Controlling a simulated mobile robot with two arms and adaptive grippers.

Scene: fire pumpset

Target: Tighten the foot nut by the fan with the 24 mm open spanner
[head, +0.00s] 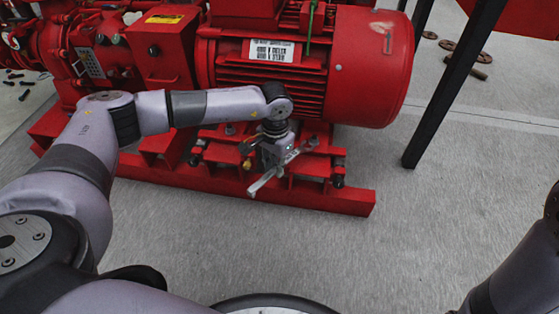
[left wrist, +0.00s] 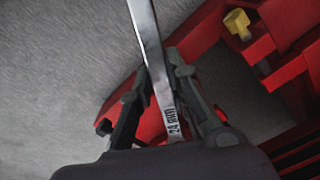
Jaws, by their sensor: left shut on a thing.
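My left gripper (head: 275,158) is shut on the silver spanner (head: 262,183), low in front of the red motor (head: 290,75). In the left wrist view the gripper (left wrist: 160,82) has a finger on each side of the spanner (left wrist: 148,38). The spanner's shank is marked "24 MM", and its far end runs out of that picture at the top. The motor's fan cover (head: 370,65) is its rounded right end. The foot nut by the fan cannot be made out clearly; the gripper and motor hide part of the feet. My right gripper is out of view.
The red base frame (head: 340,201) lies under the motor, with dark bolts (head: 338,182) near its right end. A yellow bolt head (left wrist: 238,24) shows in the left wrist view. A black post (head: 440,100) stands right of the motor. The floor in front is clear.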

